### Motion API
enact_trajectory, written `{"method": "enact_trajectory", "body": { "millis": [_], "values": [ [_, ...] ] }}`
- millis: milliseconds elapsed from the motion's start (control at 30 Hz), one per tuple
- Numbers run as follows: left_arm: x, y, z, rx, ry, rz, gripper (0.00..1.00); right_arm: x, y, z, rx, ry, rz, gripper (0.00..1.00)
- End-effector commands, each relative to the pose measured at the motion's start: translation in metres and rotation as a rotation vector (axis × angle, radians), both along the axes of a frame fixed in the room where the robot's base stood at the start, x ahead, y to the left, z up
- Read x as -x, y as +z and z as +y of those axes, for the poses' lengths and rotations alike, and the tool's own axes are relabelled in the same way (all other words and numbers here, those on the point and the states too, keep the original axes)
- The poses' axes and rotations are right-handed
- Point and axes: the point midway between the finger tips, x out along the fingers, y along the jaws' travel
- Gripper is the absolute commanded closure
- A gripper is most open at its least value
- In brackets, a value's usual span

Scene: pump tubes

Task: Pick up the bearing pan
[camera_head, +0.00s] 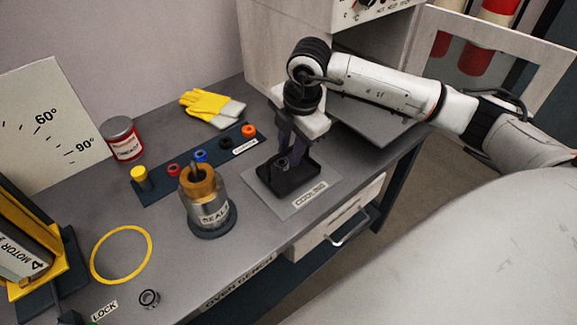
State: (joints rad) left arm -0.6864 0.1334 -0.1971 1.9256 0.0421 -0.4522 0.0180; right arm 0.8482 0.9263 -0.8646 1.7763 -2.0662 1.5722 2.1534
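The bearing pan (300,184) is a small black tray on a grey plate labelled COOLING (310,196). A dark ring-shaped bearing (282,164) shows inside it. My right gripper (290,155) points down over the far part of the pan, its dark fingers close to the bearing and far rim. Whether the fingers touch or grip anything is unclear, as they blend with the dark pan. My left gripper is not in view.
Behind are a strip with coloured rings (200,165), yellow gloves (210,104) and a grease tin (123,139). An open oven (375,110) is at right. A yellow ring (93,262) lies front left.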

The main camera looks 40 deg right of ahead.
Motion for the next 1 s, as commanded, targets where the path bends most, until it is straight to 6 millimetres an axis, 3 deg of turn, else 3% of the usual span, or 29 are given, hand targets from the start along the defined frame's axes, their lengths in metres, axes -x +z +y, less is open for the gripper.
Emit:
{"method": "enact_trajectory", "body": {
  "millis": [33, 133, 567, 667, 1000],
  "values": [
    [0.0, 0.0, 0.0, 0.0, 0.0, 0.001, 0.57, 0.0, 0.0, 0.0, 0.0, 0.0, 0.0, 0.84],
    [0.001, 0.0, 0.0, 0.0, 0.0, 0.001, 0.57, 0.0, 0.0, 0.0, 0.0, 0.0, 0.0, 1.0],
    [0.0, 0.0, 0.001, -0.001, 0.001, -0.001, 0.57, -0.001, 0.005, 0.0, -0.001, -0.001, -0.004, 1.0],
    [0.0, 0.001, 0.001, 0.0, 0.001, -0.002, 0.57, -0.002, 0.017, 0.0, -0.002, -0.001, -0.007, 1.0],
    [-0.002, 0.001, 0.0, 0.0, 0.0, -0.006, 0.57, -0.002, 0.083, 0.0, -0.002, 0.0, -0.008, 1.0]
  ]
}}
